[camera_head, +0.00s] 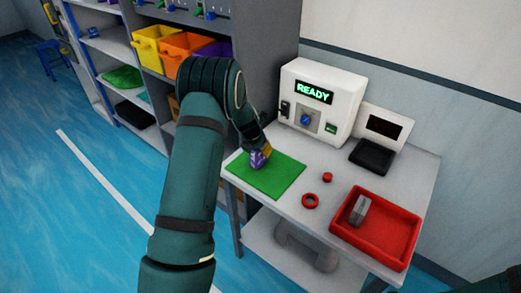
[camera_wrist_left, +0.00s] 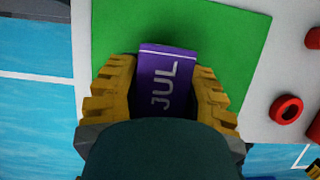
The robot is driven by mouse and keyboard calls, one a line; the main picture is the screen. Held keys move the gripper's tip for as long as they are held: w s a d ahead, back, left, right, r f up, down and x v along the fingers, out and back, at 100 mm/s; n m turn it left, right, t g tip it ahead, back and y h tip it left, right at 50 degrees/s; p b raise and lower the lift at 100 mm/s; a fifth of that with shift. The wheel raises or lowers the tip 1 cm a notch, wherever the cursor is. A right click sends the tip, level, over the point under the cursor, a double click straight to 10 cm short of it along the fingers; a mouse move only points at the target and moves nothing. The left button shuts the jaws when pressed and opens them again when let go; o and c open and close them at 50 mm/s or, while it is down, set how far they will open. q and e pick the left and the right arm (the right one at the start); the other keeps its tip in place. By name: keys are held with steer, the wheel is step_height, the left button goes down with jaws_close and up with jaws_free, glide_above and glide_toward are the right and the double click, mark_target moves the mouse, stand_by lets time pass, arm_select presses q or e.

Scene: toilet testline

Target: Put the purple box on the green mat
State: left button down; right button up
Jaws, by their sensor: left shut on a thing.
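The purple box (camera_head: 258,158) is between the fingers of my left gripper (camera_head: 262,152), over the green mat (camera_head: 278,180) on the table. In the left wrist view, the purple box (camera_wrist_left: 166,80) carries the letters "JUL" and a pale stripe near its far edge. The yellow fingers of my left gripper (camera_wrist_left: 165,95) are shut on it from both sides. The green mat (camera_wrist_left: 225,35) shows around and beyond the box. I cannot tell whether the box touches the mat.
A white machine reading "READY" (camera_head: 318,100) stands at the table's back, with a black scale-like device (camera_head: 372,156) beside it. A red ring (camera_head: 310,201), a small red piece (camera_head: 327,177) and a red tray (camera_head: 395,238) holding a grey block (camera_head: 360,210) are right of the mat. Shelves (camera_head: 150,75) stand at left.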

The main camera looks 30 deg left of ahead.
arm_select(q)
steer(key=shift+f, duration=0.1)
steer(key=c, duration=0.6)
jaws_free()
steer(key=p+v, duration=0.3)
steer(key=v, duration=0.9)
steer(key=s+d+f+m, duration=0.3)
steer(key=d+f+m, duration=0.1)
steer(key=d+m, duration=0.1)
steer(key=s+d+f+m+g, duration=0.1)
steer(key=s+d+f+m, duration=0.2)
steer(key=d+f+m, duration=0.2)
steer(key=s+d+f+m+g, duration=0.1)
steer(key=s+d+f+m, duration=0.2)
steer(key=d+f+m, duration=0.2)
steer(key=shift+f+m+h, duration=0.15)
steer(key=shift+m+h, duration=0.15)
steer(key=shift+m, duration=0.4)
steer(key=s+d+f+m+h, duration=0.1)
steer(key=s+d+m, duration=0.3)
steer(key=d+m, duration=0.1)
steer(key=s+d+f+m+h, duration=0.1)
steer(key=s+d+m, duration=0.3)
steer(key=d+m, duration=0.1)
steer(key=s+d+f+m+h, duration=0.1)
steer(key=s+d+m, duration=0.4)
steer(key=d+m, duration=0.1)
steer(key=shift+f+m+g, duration=0.3)
steer(key=shift+m, duration=0.2)
